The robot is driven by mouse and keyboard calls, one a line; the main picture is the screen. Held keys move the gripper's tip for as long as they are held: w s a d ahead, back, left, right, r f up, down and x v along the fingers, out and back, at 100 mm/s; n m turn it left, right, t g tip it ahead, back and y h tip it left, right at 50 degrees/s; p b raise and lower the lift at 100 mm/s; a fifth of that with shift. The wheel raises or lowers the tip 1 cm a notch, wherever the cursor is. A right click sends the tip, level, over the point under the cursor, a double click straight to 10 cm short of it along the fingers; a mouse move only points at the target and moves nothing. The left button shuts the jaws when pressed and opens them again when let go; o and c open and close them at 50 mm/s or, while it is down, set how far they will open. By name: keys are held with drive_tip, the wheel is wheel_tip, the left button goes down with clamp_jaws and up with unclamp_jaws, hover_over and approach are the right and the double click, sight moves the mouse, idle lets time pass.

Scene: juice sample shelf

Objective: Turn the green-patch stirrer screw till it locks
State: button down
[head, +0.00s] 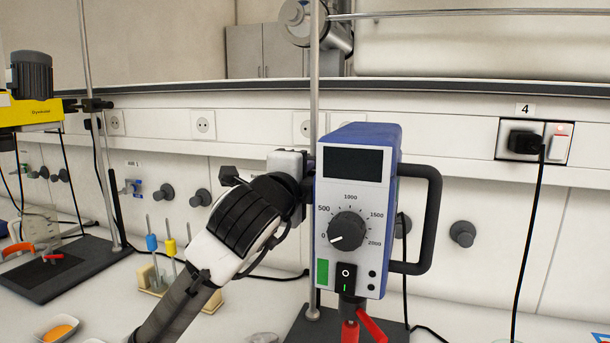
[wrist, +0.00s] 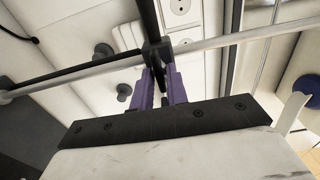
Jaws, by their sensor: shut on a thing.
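The stirrer (head: 354,150) is a blue-and-white box with a dial and a green patch (head: 322,272) at its lower left. It sits beside an upright metal rod (head: 313,90). In the head view my arm reaches to the rod left of the stirrer, and my fingertips are hidden. In the wrist view my gripper (wrist: 162,84) has its two purple fingers closed on a slim black piece, the stirrer screw (wrist: 158,70), at the dark clamp (wrist: 157,50) on the rod. The screw is mostly covered by the fingers, so I cannot tell how tight it is.
A yellow stirrer (head: 30,110) on its own stand is at the left. A holder (head: 180,290) with blue and yellow tools and a dish of orange stuff (head: 60,329) stand on the bench. A dark handle (head: 432,215) juts out right of the stirrer. Cables hang nearby.

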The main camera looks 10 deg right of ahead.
drive_tip(key=c, duration=1.4)
unclamp_jaws()
drive_tip(key=shift+s, duration=0.1)
drive_tip(key=b+v, duration=0.3)
drive_tip(key=v, duration=1)
drive_tip(key=shift+s+a, duration=0.25)
